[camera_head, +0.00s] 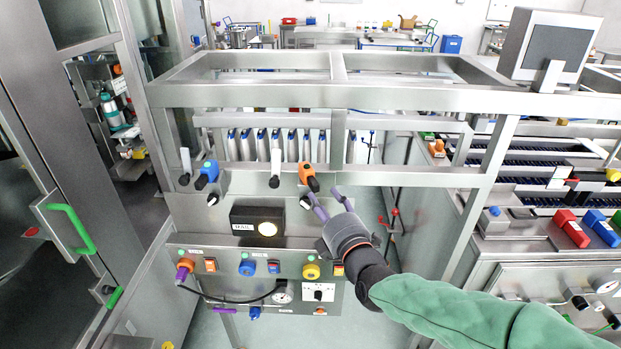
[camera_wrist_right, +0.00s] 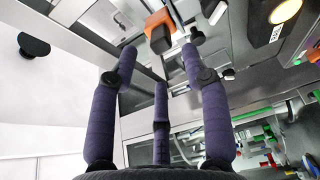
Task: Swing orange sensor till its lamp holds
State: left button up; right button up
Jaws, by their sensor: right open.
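The orange sensor (camera_head: 309,172) with a dark tip sits on the rail of the steel frame. My right gripper (camera_head: 322,200) is just below and to the right of it, its purple fingers spread and empty. In the right wrist view the orange sensor (camera_wrist_right: 158,24) lies beyond the fingertips of the gripper (camera_wrist_right: 160,58), with no clear contact. A black box with a round pale-yellow lamp (camera_head: 267,228) stands left of the gripper. The lamp looks lit and also shows in the wrist view (camera_wrist_right: 285,10). My left gripper is out of view.
A blue sensor (camera_head: 207,174) sits further left on the rail, with black-and-grey holders beside it. Below is a control panel (camera_head: 225,269) with several knobs, a gauge and a cable. A monitor (camera_head: 553,48) stands at the upper right.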

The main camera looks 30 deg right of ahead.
aim_at(310, 179)
jog(key=w, duration=0.3)
jog(key=w+d, duration=0.1)
jog(key=w, duration=0.6)
jog(key=shift+w+d, duration=0.1)
jog(key=shift+d, duration=0.2)
grip_shut()
